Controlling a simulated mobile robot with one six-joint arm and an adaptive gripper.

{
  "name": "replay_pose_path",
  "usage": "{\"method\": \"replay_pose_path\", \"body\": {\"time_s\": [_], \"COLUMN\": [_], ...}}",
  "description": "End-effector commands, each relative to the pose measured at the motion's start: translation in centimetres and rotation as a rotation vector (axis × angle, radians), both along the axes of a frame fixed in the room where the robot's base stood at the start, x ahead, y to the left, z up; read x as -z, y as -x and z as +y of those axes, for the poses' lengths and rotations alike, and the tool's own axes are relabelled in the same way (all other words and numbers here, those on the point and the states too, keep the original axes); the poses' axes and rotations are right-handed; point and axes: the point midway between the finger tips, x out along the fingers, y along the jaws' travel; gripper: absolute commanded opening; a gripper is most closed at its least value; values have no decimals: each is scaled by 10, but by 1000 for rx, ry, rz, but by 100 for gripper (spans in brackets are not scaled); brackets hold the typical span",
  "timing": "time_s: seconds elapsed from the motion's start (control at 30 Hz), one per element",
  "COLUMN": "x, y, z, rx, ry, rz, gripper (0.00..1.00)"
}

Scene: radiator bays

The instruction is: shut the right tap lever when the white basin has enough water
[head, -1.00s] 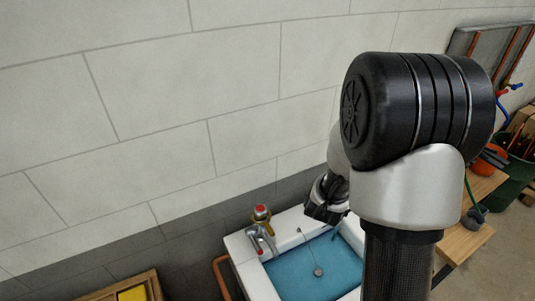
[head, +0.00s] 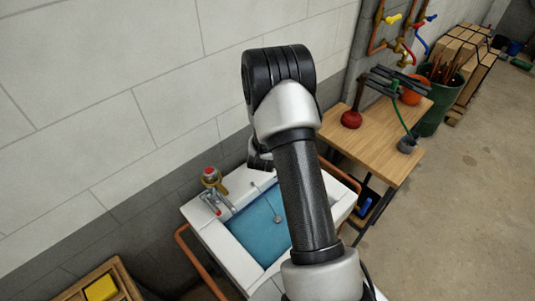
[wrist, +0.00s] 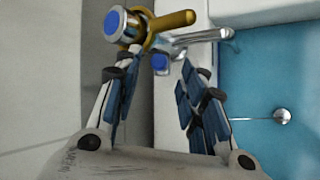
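The white basin (head: 221,240) holds blue water, seen in the head view and in the wrist view (wrist: 265,75). In the wrist view a brass valve with a blue cap (wrist: 115,25) has a brass lever (wrist: 172,20) pointing right. Beside it is a chrome tap (wrist: 195,40) with a blue mark (wrist: 160,63). My gripper (wrist: 154,68) is open and empty, its fingers pointing at these fittings, the blue mark showing between them. In the head view my gripper (head: 260,155) is mostly hidden by my arm, which hides the right tap. No stream from the spout is clear.
A red-capped brass valve (head: 210,176) and chrome tap (head: 217,207) stand at the basin's left. A plug on a chain (head: 278,219) lies in the basin. A copper rail (head: 192,258) runs along its side. A wooden bench (head: 375,145) with a plunger (head: 352,118) is to the right.

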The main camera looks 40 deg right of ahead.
Motion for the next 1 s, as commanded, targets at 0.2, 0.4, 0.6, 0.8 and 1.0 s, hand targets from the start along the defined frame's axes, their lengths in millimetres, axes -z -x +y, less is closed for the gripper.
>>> {"method": "replay_pose_path", "body": {"time_s": [0.2, 0.4, 0.6, 0.8, 1.0], "x": [24, 30, 30, 30, 30], "y": [-18, -24, -24, -24, -24], "z": [-15, -19, -20, -19, -19], "rx": [1, 0, 0, 0, 0], "ry": [-1, 0, 0, 0, 0], "rz": [0, -1, -1, -1, -1], "gripper": [38, 38, 38, 27, 14]}}
